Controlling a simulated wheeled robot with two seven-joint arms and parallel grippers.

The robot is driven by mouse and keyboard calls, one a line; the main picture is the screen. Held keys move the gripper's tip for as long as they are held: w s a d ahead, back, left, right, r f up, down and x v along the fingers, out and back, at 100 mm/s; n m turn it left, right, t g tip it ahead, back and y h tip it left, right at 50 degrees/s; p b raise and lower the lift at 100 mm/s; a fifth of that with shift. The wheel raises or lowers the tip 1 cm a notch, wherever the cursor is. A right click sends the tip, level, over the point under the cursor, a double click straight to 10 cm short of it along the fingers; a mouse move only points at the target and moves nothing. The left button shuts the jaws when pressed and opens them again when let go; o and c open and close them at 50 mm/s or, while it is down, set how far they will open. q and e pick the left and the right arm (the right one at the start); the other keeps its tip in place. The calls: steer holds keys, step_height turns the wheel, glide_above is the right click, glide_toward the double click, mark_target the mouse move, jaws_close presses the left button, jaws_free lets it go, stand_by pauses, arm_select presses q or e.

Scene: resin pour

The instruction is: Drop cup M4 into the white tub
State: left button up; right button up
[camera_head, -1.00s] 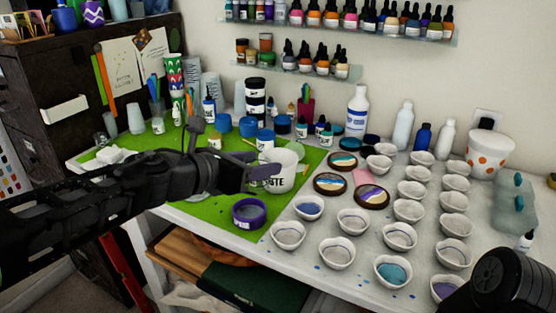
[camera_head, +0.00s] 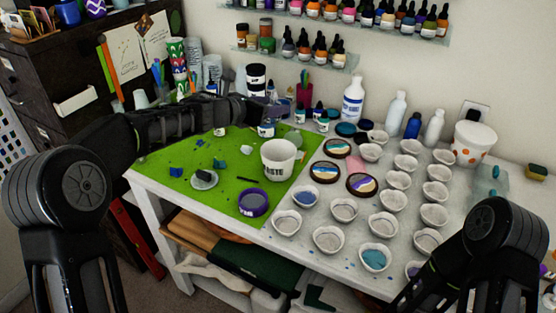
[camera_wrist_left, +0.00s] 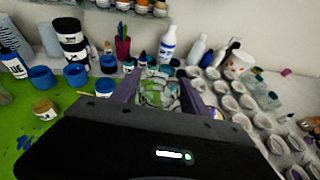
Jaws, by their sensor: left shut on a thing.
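My left gripper (camera_head: 272,110) reaches in from the left, above the back of the green mat and behind the white tub. In the left wrist view, my left gripper (camera_wrist_left: 155,92) is shut on a clear, green-tinged cup (camera_wrist_left: 157,92) between its fingers. No M4 label is readable on it. The white tub (camera_head: 279,162), with dark lettering partly readable as "STE", stands on the mat's right part. The gripper is beyond and above its rim, not over its opening. The tub's inside is only partly visible. My right gripper is out of view.
Several white cups (camera_head: 344,209) stand in rows to the right. Round coasters (camera_head: 325,172) and a purple tape roll (camera_head: 254,202) lie near the tub. Bottles (camera_head: 353,98) and jars crowd the back. A small dish (camera_head: 204,181) lies on the green mat (camera_head: 180,150).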

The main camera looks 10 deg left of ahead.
mark_target(271, 124)
arm_select(q)
step_height(271, 124, down, 6)
steer(key=b, duration=0.5)
stand_by(0.5)
steer(key=o, duration=1.5)
steer(key=shift+s, duration=0.1)
